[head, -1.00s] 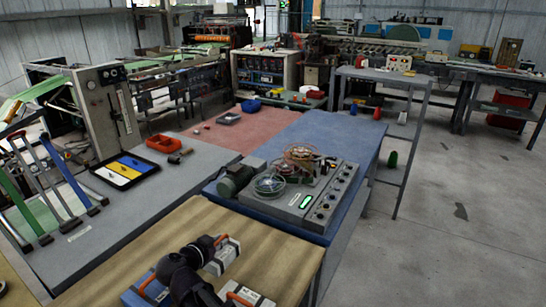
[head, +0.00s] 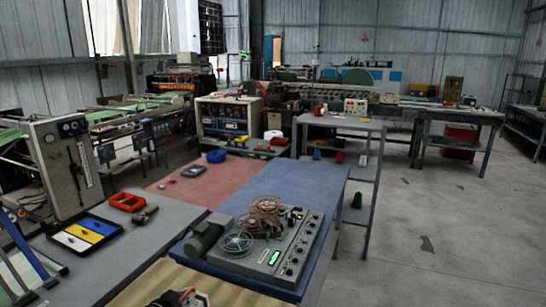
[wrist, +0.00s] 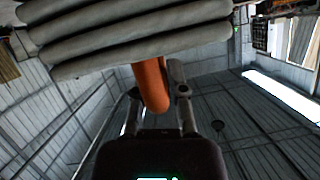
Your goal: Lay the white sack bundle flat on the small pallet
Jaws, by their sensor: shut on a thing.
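The white sack bundle (wrist: 135,35) fills the top of the wrist view as several stacked, folded grey-white layers. An orange handle (wrist: 151,85) hangs from it between my fingers. My gripper (wrist: 160,98) is shut on this handle, with the bundle beyond the fingertips. In the head view, only a small orange and white piece and a dark part of my arm show at the bottom edge. Most of the bundle is cut off there. I cannot make out the small pallet in either view.
A tan-topped table (head: 150,280) is at the bottom. Beyond it, a blue bench (head: 310,185) carries a grey control unit with reels (head: 268,240). A grey table at left holds a colored tray (head: 86,233) and red bin (head: 127,201). Open floor (head: 440,230) lies right.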

